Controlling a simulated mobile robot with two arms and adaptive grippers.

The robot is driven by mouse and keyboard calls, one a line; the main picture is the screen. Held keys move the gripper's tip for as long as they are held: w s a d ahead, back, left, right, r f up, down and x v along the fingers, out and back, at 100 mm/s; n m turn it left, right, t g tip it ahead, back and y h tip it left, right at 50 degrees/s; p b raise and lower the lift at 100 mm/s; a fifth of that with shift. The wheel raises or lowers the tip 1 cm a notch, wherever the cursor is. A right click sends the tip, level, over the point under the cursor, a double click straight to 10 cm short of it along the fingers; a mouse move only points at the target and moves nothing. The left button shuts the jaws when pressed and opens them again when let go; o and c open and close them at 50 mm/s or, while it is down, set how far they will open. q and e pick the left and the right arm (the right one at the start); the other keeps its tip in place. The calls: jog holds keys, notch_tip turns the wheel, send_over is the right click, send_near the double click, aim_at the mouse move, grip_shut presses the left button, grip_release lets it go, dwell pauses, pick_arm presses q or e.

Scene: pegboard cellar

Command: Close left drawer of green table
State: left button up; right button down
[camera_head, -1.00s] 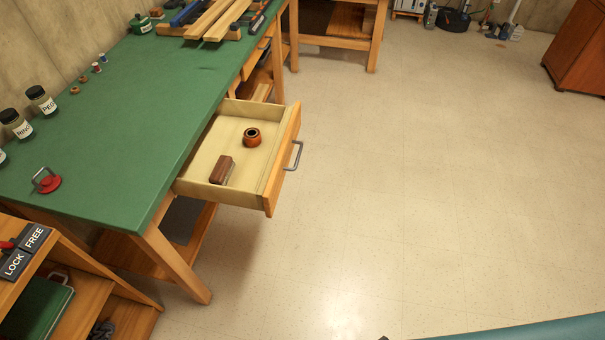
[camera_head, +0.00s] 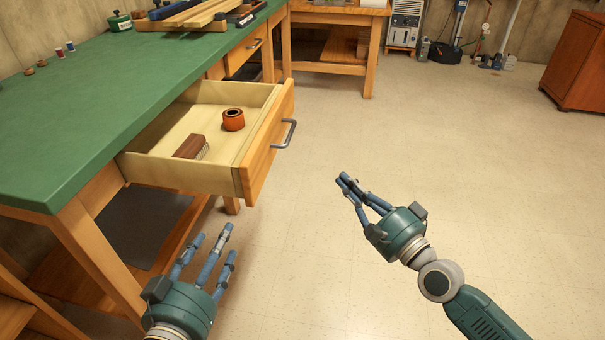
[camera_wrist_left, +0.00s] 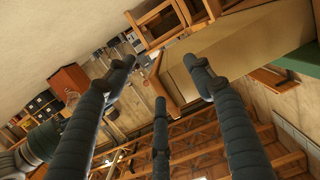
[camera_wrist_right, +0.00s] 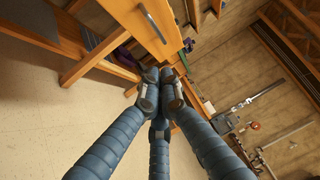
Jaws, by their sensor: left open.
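The green table (camera_head: 75,110) stands at the left in the head view. Its nearer drawer (camera_head: 267,145) is pulled well out, with a grey bar handle (camera_head: 286,134) on its wooden front. Inside lie an orange ring-shaped object (camera_head: 233,120) and a brown brush (camera_head: 191,147). My left gripper (camera_head: 213,243) is open and empty, below and in front of the drawer's near side, apart from it. My right gripper (camera_head: 345,182) is shut and empty, over the floor to the right of the handle. Its fingertips meet in the right wrist view (camera_wrist_right: 165,82).
A farther drawer (camera_head: 245,53) of the table sits pushed in. Wood strips (camera_head: 195,15) and tools lie on the far tabletop. A wooden bench (camera_head: 335,45) stands behind, and a reddish-brown cabinet (camera_head: 580,62) at the far right. The floor (camera_head: 430,140) between is clear.

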send_near(290, 138)
jog(key=w+d, duration=0.1)
jog(key=w, duration=0.2)
jog(key=a+p, duration=0.1)
jog(key=w+a+p, duration=0.1)
jog(key=a, duration=0.1)
jog(key=shift+w+a+r, duration=0.1)
jog(key=shift+w+r, duration=0.05)
pick_arm(q)
jog(key=s+a+f+g+y, duration=0.1)
jog(key=s+a+f+g, duration=0.1)
jog(key=s+f+g, duration=0.3)
notch_tip(290, 138, down, 4)
jog(key=shift+s+a+r+y, duration=0.1)
jog(key=shift+s+a+y, duration=0.2)
jog(key=shift+a, duration=0.05)
jog(key=shift+w+r, duration=0.1)
